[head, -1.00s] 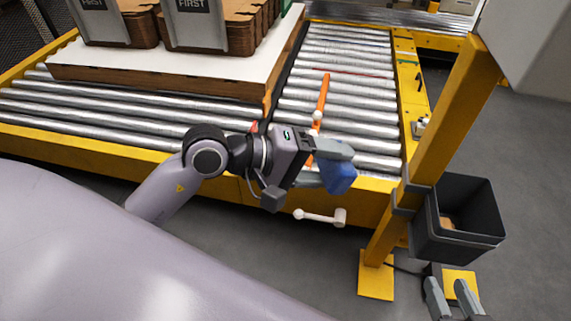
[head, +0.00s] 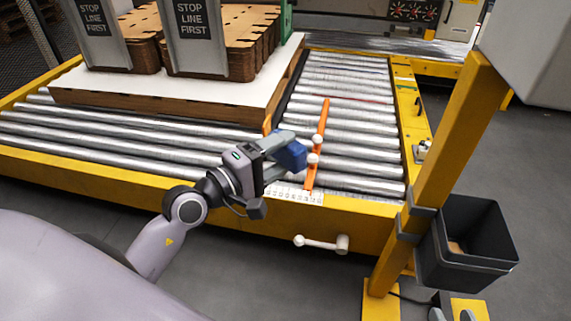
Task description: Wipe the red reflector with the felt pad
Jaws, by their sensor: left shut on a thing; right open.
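My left gripper (head: 288,156) is shut on a blue block-like pad (head: 292,153), which I take for the felt pad. It holds the pad over the rollers near the conveyor's front edge, beside an orange bar (head: 321,135) with white knobs. I cannot make out the red reflector clearly; my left arm and gripper cover part of the front rail.
A yellow-framed roller conveyor (head: 355,208) fills the middle. A white-topped pallet (head: 150,93) bears stacked brown cardboard blanks (head: 235,40). A yellow post (head: 445,150) carries the black bin (head: 470,248). A white handle (head: 320,243) sticks out at the front rail.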

